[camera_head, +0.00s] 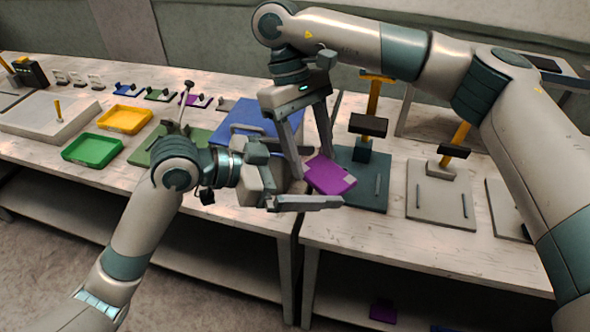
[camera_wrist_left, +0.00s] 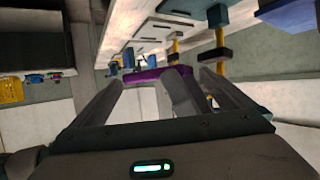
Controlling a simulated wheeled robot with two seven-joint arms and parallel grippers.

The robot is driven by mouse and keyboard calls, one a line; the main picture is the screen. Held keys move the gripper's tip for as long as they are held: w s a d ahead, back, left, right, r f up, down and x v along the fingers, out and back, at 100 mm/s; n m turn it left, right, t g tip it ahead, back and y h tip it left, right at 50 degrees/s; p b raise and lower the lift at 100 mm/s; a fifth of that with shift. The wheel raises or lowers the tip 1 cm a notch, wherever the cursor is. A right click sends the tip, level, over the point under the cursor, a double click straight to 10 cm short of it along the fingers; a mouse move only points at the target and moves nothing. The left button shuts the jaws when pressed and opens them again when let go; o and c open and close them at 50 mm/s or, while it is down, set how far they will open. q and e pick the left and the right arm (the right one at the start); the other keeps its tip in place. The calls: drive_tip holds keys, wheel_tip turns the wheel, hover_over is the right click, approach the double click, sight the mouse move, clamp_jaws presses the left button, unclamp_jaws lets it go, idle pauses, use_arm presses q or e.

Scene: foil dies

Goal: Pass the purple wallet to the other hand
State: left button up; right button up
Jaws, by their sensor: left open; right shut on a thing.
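The purple wallet (camera_head: 330,175) is a flat, tilted slab with a paler patch at one corner, held above the right-hand table. My right gripper (camera_head: 310,160) reaches down from above and is shut on the wallet's left part. My left gripper (camera_head: 318,178) comes in from the left, open, with its fingers pointing right toward the wallet. In the left wrist view the purple wallet (camera_wrist_left: 152,76) shows near the tips of the open left gripper (camera_wrist_left: 162,80). Whether the left fingers touch it I cannot tell.
Foil presses (camera_head: 368,127) with yellow handles stand on the right table, one on a dark teal base (camera_head: 362,185) behind the wallet. A blue board (camera_head: 245,125), a yellow tray (camera_head: 125,119) and a green tray (camera_head: 92,149) lie on the left table. A gap separates the tables.

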use_arm(q)
drive_tip(key=shift+w+d+f, duration=0.1)
drive_tip(key=shift+d, duration=0.2)
drive_tip(key=c, duration=0.8)
drive_tip(key=shift+c, duration=0.4)
use_arm(e)
drive_tip(key=o, duration=0.9)
use_arm(q)
drive_tip(key=c, duration=0.3)
use_arm(e)
drive_tip(key=shift+o, duration=1.2)
drive_tip(key=shift+r, duration=0.15)
drive_tip(key=v, duration=1.1)
drive_tip(key=shift+r, duration=0.35)
drive_tip(key=shift+w+a+r, duration=0.1)
drive_tip(key=shift+w+a, duration=0.05)
